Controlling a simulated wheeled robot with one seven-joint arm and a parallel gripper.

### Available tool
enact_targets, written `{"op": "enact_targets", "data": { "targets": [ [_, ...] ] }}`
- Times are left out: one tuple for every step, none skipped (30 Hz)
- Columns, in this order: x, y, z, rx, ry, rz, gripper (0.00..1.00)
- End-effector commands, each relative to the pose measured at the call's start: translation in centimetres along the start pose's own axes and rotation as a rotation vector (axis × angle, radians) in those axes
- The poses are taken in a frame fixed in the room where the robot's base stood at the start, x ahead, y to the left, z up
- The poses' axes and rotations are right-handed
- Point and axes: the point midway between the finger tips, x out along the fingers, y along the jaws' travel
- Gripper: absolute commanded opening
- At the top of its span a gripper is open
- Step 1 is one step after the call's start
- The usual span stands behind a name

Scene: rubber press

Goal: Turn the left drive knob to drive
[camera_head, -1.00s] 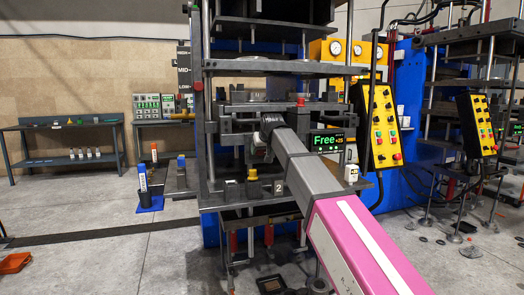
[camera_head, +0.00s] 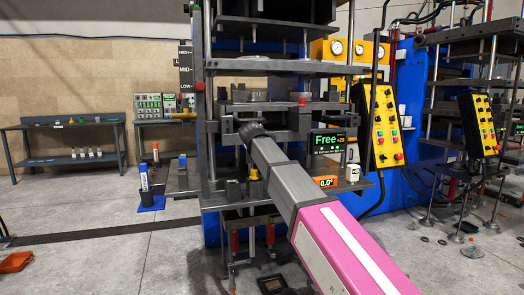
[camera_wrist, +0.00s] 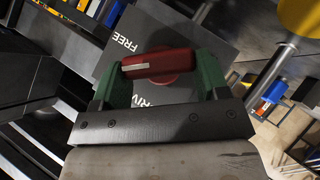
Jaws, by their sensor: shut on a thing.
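In the wrist view a red knob (camera_wrist: 172,62) with a white marker stripe lies crosswise between the green fingers of my gripper (camera_wrist: 158,72). My gripper is shut on it. The white stripe is on the knob's left end. In the head view the end of my arm (camera_head: 250,131) is at the left side of the press, and the knob is hidden there. A small screen (camera_head: 331,145) on the press reads Free in green.
An orange readout (camera_head: 325,182) showing 0.0° is right of my arm. A yellow button panel (camera_head: 384,130) stands at the right of the press. A yellow knob (camera_head: 253,174) is on the lower shelf. Workbenches (camera_head: 65,127) stand at the far left.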

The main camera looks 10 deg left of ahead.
Motion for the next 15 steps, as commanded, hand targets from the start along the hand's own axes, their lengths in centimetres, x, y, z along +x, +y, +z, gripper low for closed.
{"op": "enact_targets", "data": {
  "targets": [
    [-0.02, -0.24, 0.08, -0.033, -0.001, 0.030, 0.44],
    [-0.01, -0.29, 0.08, -0.053, -0.001, 0.051, 0.44],
    [-0.03, -0.37, 0.07, -0.080, 0.000, 0.077, 0.44],
    [-0.04, -0.40, 0.06, -0.100, 0.000, 0.098, 0.44],
    [-0.04, -0.44, 0.07, -0.120, 0.000, 0.118, 0.44],
    [-0.04, -0.48, 0.09, -0.146, 0.000, 0.145, 0.44],
    [-0.01, -0.52, 0.11, -0.166, 0.000, 0.165, 0.44],
    [0.01, -0.56, 0.13, -0.187, -0.001, 0.184, 0.44],
    [0.05, -0.62, 0.16, -0.214, 0.000, 0.211, 0.44],
    [0.06, -0.67, 0.16, -0.234, 0.000, 0.231, 0.44],
    [0.06, -0.71, 0.17, -0.254, 0.000, 0.251, 0.44],
    [0.06, -0.75, 0.18, -0.281, 0.000, 0.278, 0.44],
    [0.06, -0.79, 0.19, -0.301, 0.000, 0.298, 0.44],
    [0.07, -0.83, 0.20, -0.320, 0.000, 0.318, 0.44],
    [0.10, -0.90, 0.22, -0.346, 0.000, 0.343, 0.44]
  ]
}}
